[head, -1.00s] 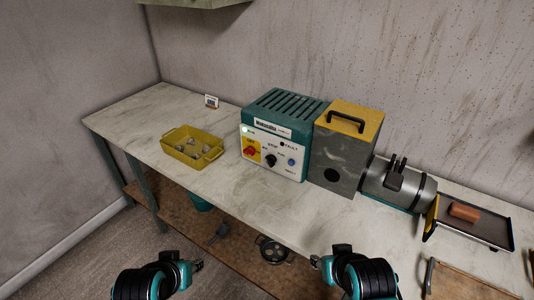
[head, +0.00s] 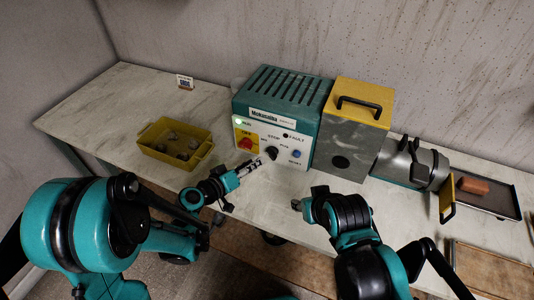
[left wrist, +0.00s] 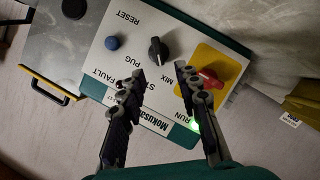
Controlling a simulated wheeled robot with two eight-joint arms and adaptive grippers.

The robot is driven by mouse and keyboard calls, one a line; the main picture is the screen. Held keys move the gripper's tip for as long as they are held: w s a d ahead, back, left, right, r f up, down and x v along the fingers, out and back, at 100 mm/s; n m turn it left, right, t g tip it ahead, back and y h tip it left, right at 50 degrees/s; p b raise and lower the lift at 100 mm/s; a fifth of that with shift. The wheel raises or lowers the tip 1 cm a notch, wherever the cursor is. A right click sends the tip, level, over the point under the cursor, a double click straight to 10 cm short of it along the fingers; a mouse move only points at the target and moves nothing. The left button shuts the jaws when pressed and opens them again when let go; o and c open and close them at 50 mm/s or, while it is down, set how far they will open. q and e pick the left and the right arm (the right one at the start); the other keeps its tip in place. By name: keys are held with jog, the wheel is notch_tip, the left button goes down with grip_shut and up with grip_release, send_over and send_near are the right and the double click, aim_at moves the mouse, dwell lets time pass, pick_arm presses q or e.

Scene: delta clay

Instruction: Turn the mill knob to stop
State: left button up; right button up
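The mill is a teal box (head: 278,95) with a white control panel. Its black mill knob (head: 271,153) sits among the MIX, STOP and PUG labels; I cannot tell surely which label it points to. My left gripper (head: 257,163) reaches toward the panel, just in front of the knob. In the left wrist view, upside down, the gripper (left wrist: 160,76) is open and the knob (left wrist: 157,50) shows beyond and between its fingertips, with no clear contact. A green RUN lamp (head: 239,122) is lit. My right gripper (head: 298,204) hovers over the bench's front; its fingers are unclear.
A red switch (head: 246,143) on a yellow plate and a blue RESET button (head: 296,153) flank the knob. A yellow bin (head: 150,150) stands left. A grey box with a yellow lid (head: 350,130), a metal cylinder (head: 412,165) and a tray (head: 503,200) stand right.

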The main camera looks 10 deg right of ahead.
aim_at(268, 154)
pick_arm(q)
jog(key=b+x, duration=0.1)
jog(key=x, duration=0.5)
jog(key=shift+w+d+f+b, duration=0.2)
jog(key=shift+d+b, duration=0.1)
jog(key=shift+b, duration=0.1)
jog(key=shift+w+d+f, duration=0.1)
jog(key=shift+w+d, duration=0.35)
jog(key=shift+d, duration=0.1)
grip_shut()
